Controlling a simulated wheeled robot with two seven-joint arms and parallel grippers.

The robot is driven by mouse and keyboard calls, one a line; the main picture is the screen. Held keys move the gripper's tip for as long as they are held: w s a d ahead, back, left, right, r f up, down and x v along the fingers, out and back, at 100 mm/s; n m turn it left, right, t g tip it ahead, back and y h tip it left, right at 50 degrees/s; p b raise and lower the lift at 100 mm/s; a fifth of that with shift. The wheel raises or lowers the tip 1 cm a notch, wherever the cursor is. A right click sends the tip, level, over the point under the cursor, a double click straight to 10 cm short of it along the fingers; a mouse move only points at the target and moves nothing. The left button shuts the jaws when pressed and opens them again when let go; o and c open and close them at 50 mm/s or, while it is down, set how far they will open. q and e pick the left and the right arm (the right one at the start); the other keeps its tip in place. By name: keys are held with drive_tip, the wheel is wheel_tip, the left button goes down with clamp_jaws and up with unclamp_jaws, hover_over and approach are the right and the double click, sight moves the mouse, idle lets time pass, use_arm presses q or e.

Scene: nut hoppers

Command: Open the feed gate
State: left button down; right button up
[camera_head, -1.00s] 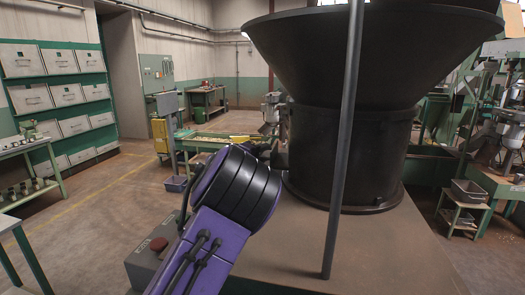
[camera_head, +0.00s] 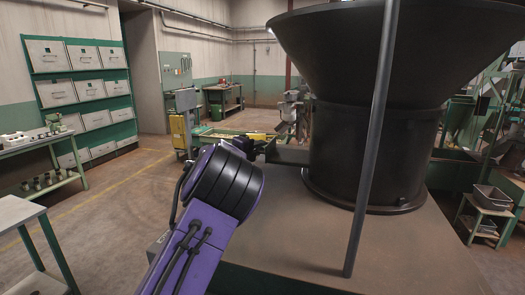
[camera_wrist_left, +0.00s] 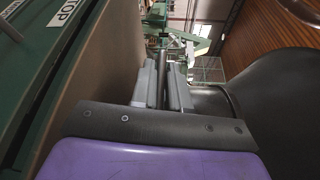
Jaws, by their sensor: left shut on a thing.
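The big black hopper (camera_head: 372,150) stands on a brown-topped cabinet (camera_head: 300,225). A dark flat plate, the feed gate (camera_head: 287,156), sticks out to the left from the hopper's base. My left gripper (camera_head: 264,148) is at the plate's outer end, partly hidden behind my purple wrist. In the left wrist view its grey fingers (camera_wrist_left: 163,88) are shut on a dark narrow part, seemingly the gate's handle (camera_wrist_left: 163,58). The hopper's curved dark side (camera_wrist_left: 275,90) shows at the right there. My right gripper is not in view.
A grey upright pole (camera_head: 368,150) stands in front of the hopper. Green racks with bins (camera_head: 85,85) and a workbench (camera_head: 35,150) stand left, with open floor between.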

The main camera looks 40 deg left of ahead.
use_arm(q)
drive_tip(key=shift+d+r, duration=0.1)
drive_tip(key=shift+r, duration=0.1)
drive_tip(key=c, duration=1.2)
unclamp_jaws()
drive_tip(key=shift+w, duration=0.15)
drive_tip(key=shift+w+f, duration=0.15)
drive_tip(key=shift+f, duration=0.05)
drive_tip(key=shift+s, duration=0.4)
drive_tip(key=s+b, duration=0.4)
drive_tip(key=s, duration=0.5)
drive_tip(key=shift+s+d+r+b, duration=0.2)
drive_tip(key=shift+s+r+b, duration=0.1)
drive_tip(key=shift+s+r, duration=0.1)
drive_tip(key=shift+w, duration=0.1)
